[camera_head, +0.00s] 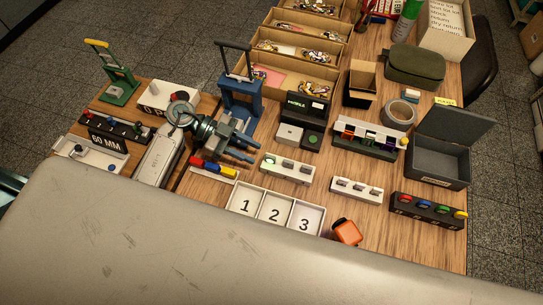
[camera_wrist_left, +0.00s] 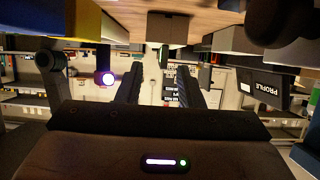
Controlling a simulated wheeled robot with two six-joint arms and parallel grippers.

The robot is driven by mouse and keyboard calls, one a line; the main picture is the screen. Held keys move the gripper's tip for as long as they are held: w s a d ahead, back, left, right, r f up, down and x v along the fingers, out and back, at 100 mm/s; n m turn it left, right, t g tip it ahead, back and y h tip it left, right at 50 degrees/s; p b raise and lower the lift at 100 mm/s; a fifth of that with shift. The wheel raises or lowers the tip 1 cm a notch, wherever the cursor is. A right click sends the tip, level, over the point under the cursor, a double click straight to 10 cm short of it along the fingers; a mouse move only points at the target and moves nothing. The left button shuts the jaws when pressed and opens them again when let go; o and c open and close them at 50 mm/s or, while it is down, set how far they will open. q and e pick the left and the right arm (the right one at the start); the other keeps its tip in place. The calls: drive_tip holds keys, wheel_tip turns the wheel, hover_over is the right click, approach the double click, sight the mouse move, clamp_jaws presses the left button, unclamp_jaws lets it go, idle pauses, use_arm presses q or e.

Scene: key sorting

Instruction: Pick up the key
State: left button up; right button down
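I cannot single out one key for certain. Small metallic keys or key-like pieces lie in the cardboard trays at the back, such as the third tray (camera_head: 270,57); they are too small to tell apart. My left gripper (camera_head: 245,148) hangs over the left-middle of the table, in front of the blue press and left of the black PROFILE box (camera_head: 302,107). In the left wrist view my left gripper (camera_wrist_left: 158,90) has its two dark fingers well apart with nothing between them. My right gripper is not in view.
A white tray numbered 1, 2, 3 (camera_head: 259,202) stands at the front. White slotted blocks (camera_head: 357,191), a block with coloured knobs (camera_head: 428,211) and an orange object (camera_head: 346,232) are near it. An open grey box (camera_head: 437,150) stands right. Bare wood shows at the front right.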

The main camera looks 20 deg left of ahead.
sight(270, 157)
use_arm(q)
drive_tip(key=shift+s+d, duration=0.2)
drive_tip(key=shift+d, duration=0.55)
drive_tip(key=d, duration=0.1)
drive_tip(key=d+p, duration=0.1)
drive_tip(key=d+f, duration=0.1)
drive_tip(key=d, duration=0.1)
drive_tip(key=shift+w+p, duration=0.4)
drive_tip(key=shift+s+d+f, duration=0.1)
drive_tip(key=shift+d+f, duration=0.1)
drive_tip(key=shift+d, duration=0.2)
clamp_jaws()
